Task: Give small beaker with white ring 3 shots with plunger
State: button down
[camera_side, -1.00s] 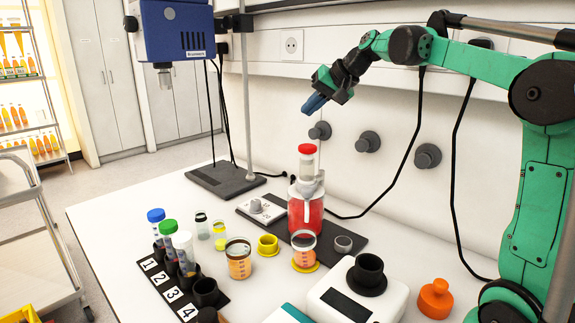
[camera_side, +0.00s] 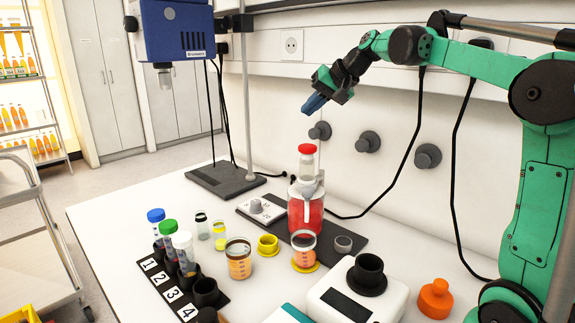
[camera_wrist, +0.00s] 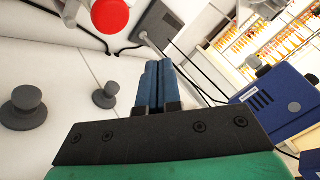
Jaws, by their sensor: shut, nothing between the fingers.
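The dispenser bottle (camera_side: 306,212) holds red liquid and has a clear upper part with a red plunger cap (camera_side: 306,149). The cap also shows at the top of the wrist view (camera_wrist: 110,14). A small beaker (camera_side: 304,256) with a pale, whitish rim and orange liquid stands upright in a yellow holder just in front of the dispenser. Another small beaker (camera_side: 238,264) with a darker brownish rim and orange liquid stands to its left. My gripper (camera_side: 314,104) is raised above the red cap, apart from it. Its blue fingers (camera_wrist: 154,84) are together and empty.
A numbered black rack (camera_side: 168,289) with capped tubes stands front left. Two small vials, a yellow cup (camera_side: 268,245) and a grey cup (camera_side: 343,244) are nearby. A white device (camera_side: 358,300) and orange bottle (camera_side: 435,299) stand right. A blue stirrer (camera_side: 178,31) hangs upper left.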

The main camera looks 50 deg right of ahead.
aim_at(311, 147)
jog(key=shift+r, duration=0.1)
notch_tip(311, 147, up, 4)
jog(key=shift+f, duration=0.2)
jog(key=shift+f, duration=4.45)
jog(key=shift+f, duration=0.1)
jog(key=shift+f, duration=0.3)
